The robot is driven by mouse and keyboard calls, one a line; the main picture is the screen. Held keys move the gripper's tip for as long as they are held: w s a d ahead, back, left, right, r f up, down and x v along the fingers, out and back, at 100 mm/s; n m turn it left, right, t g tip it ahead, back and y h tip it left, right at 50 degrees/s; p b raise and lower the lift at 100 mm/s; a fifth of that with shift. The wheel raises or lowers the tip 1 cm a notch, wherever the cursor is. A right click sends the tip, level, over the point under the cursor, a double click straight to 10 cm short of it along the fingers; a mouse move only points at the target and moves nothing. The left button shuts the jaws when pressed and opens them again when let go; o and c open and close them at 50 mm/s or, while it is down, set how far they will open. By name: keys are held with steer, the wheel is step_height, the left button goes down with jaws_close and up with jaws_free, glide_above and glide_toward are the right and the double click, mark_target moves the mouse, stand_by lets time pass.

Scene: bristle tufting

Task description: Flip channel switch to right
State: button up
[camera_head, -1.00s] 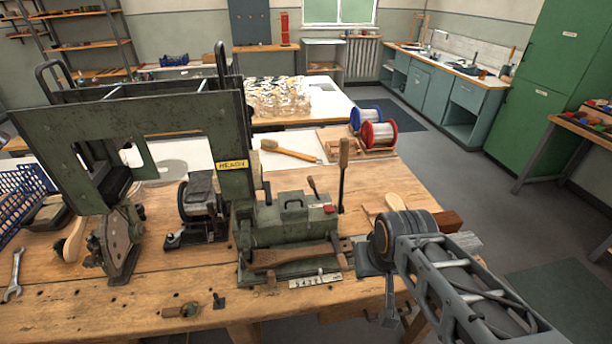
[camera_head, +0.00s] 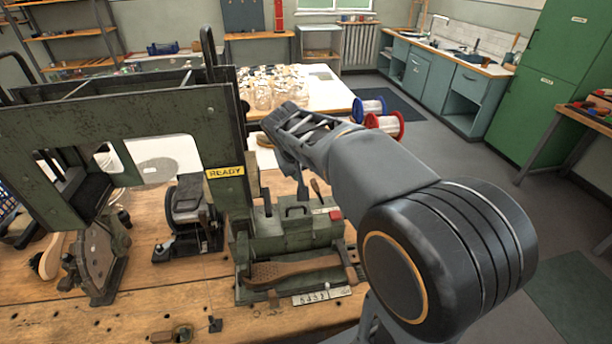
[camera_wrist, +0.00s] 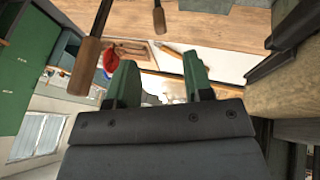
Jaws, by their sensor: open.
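The green machine (camera_head: 293,232) on the workbench carries a short lever with a brown handle (camera_head: 316,187) and a red button (camera_head: 336,215). No label marks the channel switch, so I cannot tell which control it is. In the wrist view, which is turned over, two brown-handled levers show: a large one (camera_wrist: 85,66) at upper left and a smaller one (camera_wrist: 159,20) at the top. My gripper (camera_wrist: 160,82) is open, with nothing between its green fingertips. The large lever is left of the fingers, apart from them in the picture. My arm hides the tall lever in the head view.
A tall green frame with a READY label (camera_head: 226,172) stands left of the machine. A dark motor-like unit (camera_head: 190,213) sits beside it. Blue (camera_head: 369,108) and red (camera_head: 385,124) spools stand behind my arm. A numbered plate (camera_head: 322,295) lies at the machine's front.

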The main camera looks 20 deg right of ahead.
mark_target(313, 182)
steer(key=x, duration=0.4)
steer(key=w+x, duration=0.1)
steer(key=x, duration=0.9)
steer(key=shift+w+d+r, duration=0.15)
steer(key=shift+d+r, duration=0.05)
steer(key=shift+r, duration=0.1)
jaws_close()
